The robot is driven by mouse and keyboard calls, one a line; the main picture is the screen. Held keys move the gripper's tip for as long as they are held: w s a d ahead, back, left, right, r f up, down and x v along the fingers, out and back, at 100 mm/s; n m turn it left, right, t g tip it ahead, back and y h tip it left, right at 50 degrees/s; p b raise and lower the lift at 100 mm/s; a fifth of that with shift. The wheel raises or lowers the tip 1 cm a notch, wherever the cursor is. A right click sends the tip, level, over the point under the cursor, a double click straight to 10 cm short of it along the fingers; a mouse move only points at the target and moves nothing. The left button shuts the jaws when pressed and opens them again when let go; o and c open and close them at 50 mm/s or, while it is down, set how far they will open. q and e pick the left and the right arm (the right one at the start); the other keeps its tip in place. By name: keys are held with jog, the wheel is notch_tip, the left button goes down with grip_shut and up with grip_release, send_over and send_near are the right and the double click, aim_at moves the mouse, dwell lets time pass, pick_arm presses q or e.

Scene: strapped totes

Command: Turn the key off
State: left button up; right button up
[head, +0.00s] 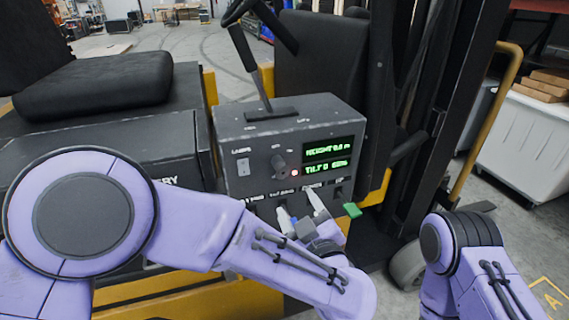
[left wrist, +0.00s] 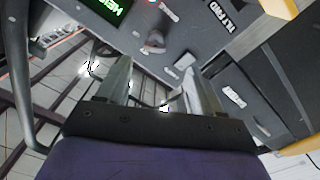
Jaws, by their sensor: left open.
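A dark grey control box (head: 250,128) sits on the forklift, with green displays (head: 328,158) and a row of labelled controls along its lower front. A dark knob (head: 279,163) stands beside a small red light (head: 294,173). A green tag-like piece (head: 352,210) shows at the lower right; I cannot tell whether it belongs to the key. My left gripper (head: 301,210) is open in front of the lower row, partly covering it. In the left wrist view its fingers (left wrist: 155,72) are apart with nothing clearly between them; a dark control (left wrist: 152,43) on the panel lies beyond the tips. My right gripper is out of view.
A black seat (head: 98,84) is at left. The dark mast (head: 440,130) and a yellow rail (head: 485,120) stand at right, with a white tote (head: 525,145) beyond.

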aim_at(285, 176)
pick_arm(q)
jog(key=p+x, duration=0.1)
jog(key=x, duration=0.2)
jog(key=p+x, duration=0.1)
jog(key=x, duration=0.2)
jog(key=r+p+x, duration=0.1)
jog(key=x, duration=0.3)
jog(key=c, duration=1.1)
